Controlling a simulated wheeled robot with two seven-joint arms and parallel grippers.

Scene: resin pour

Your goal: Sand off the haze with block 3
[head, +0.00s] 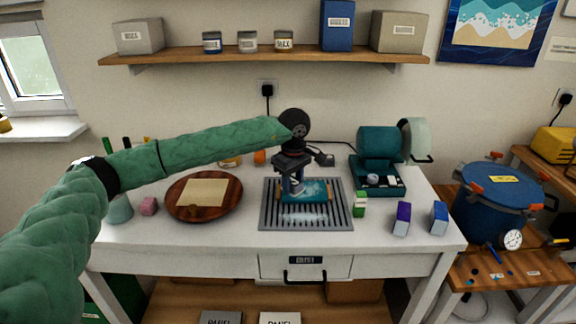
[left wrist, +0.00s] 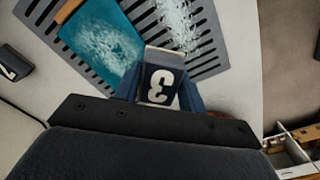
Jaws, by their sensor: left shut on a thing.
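My left gripper (head: 292,188) points down over the teal panel (head: 312,188). The panel has wooden ends and lies on a grey slatted rack (head: 343,222). In the left wrist view the fingers are shut on block 3 (left wrist: 161,84), a dark navy block with a pale end and a white 3. The teal panel (left wrist: 95,42) shows cloudy white haze there, with block 3 close to its edge. I cannot tell whether block and panel touch. The gripper hides part of the panel in the head view. My right gripper is not in view.
Green (head: 360,204), purple (head: 403,218) and blue (head: 439,217) blocks stand right of the rack. A round wooden board (head: 178,207) lies left. A teal machine (head: 380,143) stands behind right. A blue pot (head: 492,205) sits on the side bench.

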